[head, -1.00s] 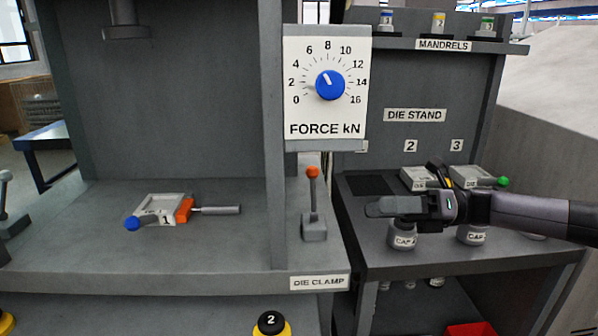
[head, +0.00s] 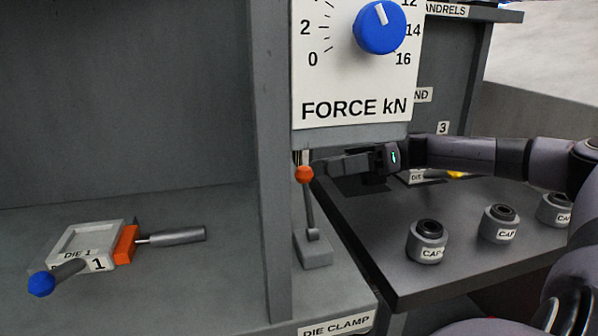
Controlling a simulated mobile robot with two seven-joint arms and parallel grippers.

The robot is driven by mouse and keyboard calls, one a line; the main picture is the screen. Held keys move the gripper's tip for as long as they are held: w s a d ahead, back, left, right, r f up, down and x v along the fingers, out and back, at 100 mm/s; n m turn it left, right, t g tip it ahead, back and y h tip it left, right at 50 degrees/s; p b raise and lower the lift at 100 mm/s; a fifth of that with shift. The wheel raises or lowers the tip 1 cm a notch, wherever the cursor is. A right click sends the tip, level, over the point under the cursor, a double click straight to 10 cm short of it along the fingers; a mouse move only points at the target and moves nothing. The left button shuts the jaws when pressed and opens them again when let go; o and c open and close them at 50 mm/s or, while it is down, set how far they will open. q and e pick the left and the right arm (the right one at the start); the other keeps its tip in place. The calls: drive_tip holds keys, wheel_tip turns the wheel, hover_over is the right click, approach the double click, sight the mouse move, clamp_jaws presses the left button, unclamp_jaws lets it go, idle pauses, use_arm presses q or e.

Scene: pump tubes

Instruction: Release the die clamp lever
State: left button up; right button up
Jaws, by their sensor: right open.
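The die clamp lever (head: 309,208) stands near upright on its grey base, with an orange-red knob (head: 304,174) on top, behind the DIE CLAMP label (head: 337,326). My right gripper (head: 318,165) reaches in from the right, under the force panel. Its fingers point left and lie close to the knob in the picture; I cannot tell whether they touch it. The gripper is open, though its fingers overlap in this view. Die 1 (head: 85,240), a grey block with a blue-knobbed handle, lies on the press bed at left against an orange clamp piece (head: 126,243). My left gripper is not in view.
The force panel (head: 350,90) with its blue dial (head: 380,27) hangs just above my right gripper. A grey post (head: 274,170) stands left of the lever. Several grey caps (head: 427,242) stand on the dark shelf at right.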

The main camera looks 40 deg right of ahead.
sight(304, 171)
drive_tip(key=shift+x, duration=2.65)
clamp_jaws()
